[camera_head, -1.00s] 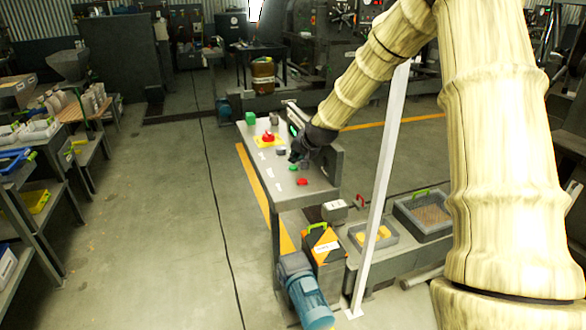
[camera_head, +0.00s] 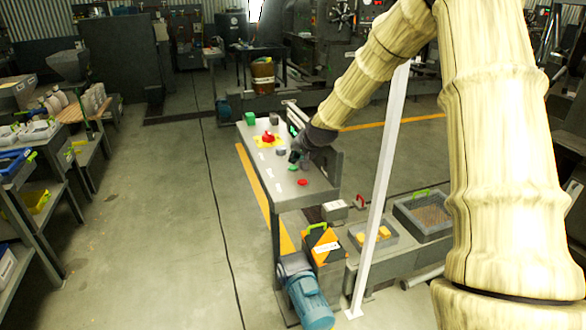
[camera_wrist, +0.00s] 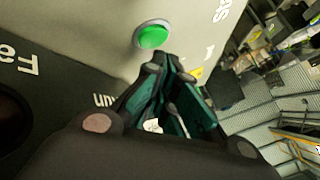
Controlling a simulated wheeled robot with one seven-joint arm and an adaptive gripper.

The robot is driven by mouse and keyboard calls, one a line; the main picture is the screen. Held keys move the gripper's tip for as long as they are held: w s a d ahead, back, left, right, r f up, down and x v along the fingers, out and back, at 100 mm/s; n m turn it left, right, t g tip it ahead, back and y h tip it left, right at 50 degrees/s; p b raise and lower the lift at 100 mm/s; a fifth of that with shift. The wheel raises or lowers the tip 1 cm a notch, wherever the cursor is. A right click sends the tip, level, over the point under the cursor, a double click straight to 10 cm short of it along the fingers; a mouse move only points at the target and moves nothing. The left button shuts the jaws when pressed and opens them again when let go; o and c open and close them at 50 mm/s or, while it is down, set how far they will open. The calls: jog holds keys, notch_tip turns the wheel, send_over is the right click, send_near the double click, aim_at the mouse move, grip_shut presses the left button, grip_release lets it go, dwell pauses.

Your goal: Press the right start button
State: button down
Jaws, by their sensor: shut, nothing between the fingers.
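The control panel (camera_head: 262,172) is a grey slanted top. A green button (camera_head: 293,168) and a red button (camera_head: 303,182) sit near its front right corner. In the wrist view the green button (camera_wrist: 152,35) has a pale ring and lies just beyond my fingertips. My gripper (camera_head: 296,156) is over the right side of the panel, close to this green button. In the wrist view my gripper (camera_wrist: 165,62) is shut and empty. A small gap seems to show between fingertips and button; contact cannot be told for sure.
A red emergency knob (camera_head: 268,137) on a yellow plate and another green button (camera_head: 250,118) are farther back on the panel. A white post (camera_head: 380,190) stands right of the panel. A blue motor (camera_head: 309,300) lies below.

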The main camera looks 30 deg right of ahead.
aim_at(296, 166)
jog(key=shift+f, duration=0.2)
jog(key=shift+f, duration=0.2)
jog(key=shift+f, duration=0.45)
dwell(1.1)
jog(key=shift+r+p, duration=0.45)
jog(key=shift+r, duration=0.45)
jog(key=shift+r+p, duration=1.65)
jog(key=shift+r, duration=0.85)
